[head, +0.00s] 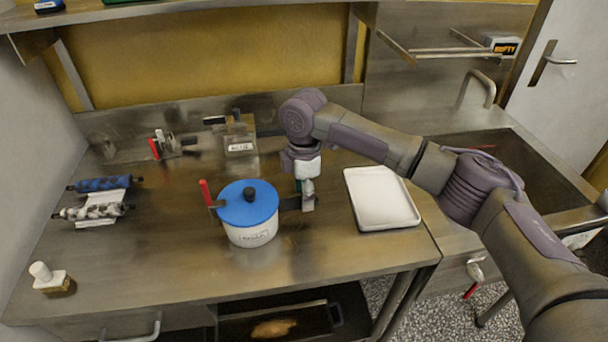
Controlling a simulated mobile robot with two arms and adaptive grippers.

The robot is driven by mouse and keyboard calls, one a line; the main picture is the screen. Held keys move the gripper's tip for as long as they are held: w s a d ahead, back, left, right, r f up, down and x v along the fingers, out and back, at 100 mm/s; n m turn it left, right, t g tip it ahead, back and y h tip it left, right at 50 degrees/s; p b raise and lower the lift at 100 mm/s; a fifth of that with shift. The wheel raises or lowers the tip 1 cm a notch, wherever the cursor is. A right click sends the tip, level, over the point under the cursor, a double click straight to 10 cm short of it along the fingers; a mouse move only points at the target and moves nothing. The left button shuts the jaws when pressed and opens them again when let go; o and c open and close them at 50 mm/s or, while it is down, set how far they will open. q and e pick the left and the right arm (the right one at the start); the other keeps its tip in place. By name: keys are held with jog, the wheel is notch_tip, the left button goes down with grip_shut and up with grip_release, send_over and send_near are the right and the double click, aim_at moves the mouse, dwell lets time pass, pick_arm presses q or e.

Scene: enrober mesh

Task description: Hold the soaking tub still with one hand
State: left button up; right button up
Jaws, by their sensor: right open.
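My right gripper (306,200) points down close beside the tub's right side, open. A dark piece lies between the gripper and the tub wall; I cannot tell whether it is a handle or a finger, or whether they touch. My left gripper is not in view.
A white tray (382,199) lies right of my right gripper. Blue and grey rollers (98,184) lie at the left, with a white-handled brush (50,278) at the front left corner. A metal fixture (238,145) stands behind the tub. The table in front of the tub is clear.

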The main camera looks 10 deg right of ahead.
jog(key=shift+f, duration=1.6)
grip_shut()
